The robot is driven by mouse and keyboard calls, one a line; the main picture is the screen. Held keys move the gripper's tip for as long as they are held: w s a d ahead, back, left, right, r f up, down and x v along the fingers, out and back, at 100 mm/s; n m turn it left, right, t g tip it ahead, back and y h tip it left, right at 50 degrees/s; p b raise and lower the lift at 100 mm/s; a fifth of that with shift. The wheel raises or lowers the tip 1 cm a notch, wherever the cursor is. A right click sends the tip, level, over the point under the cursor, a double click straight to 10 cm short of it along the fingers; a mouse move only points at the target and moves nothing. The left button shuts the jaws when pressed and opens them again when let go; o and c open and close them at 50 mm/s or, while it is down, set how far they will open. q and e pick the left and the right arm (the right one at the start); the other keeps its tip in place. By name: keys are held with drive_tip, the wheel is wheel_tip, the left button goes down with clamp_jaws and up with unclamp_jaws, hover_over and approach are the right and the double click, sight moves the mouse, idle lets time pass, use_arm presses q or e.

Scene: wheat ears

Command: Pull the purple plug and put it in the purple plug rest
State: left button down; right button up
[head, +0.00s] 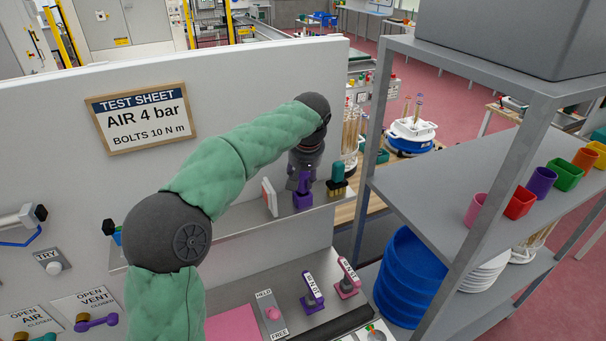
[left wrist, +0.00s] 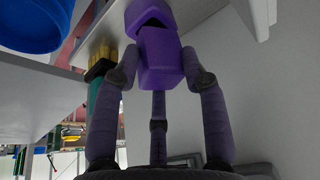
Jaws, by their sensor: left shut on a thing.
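My left gripper (head: 303,166) reaches down to the shelf along the white panel. It is shut on a purple block-shaped piece, which I take for the purple plug (left wrist: 160,62), held between the fingers in the left wrist view. A second purple part (left wrist: 150,18) with a dark slot lies right beyond it; I cannot tell whether the two are joined or which is the plug rest. In the head view the purple piece (head: 303,200) shows just below the gripper, at the shelf. My right gripper is not in view.
A green piece with a yellow and black base (head: 337,180) stands close to the right of the gripper. A white and pink upright plate (head: 269,197) stands close to the left on the shelf (head: 240,228). A grey rack (head: 440,200) with coloured cups is at the right.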

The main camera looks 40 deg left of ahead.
use_arm(q)
drive_tip(key=shift+f+b, duration=0.45)
drive_tip(key=shift+f, duration=0.2)
drive_tip(key=c, duration=0.6)
unclamp_jaws()
drive_tip(key=v, duration=1.2)
drive_tip(key=shift+r, duration=0.1)
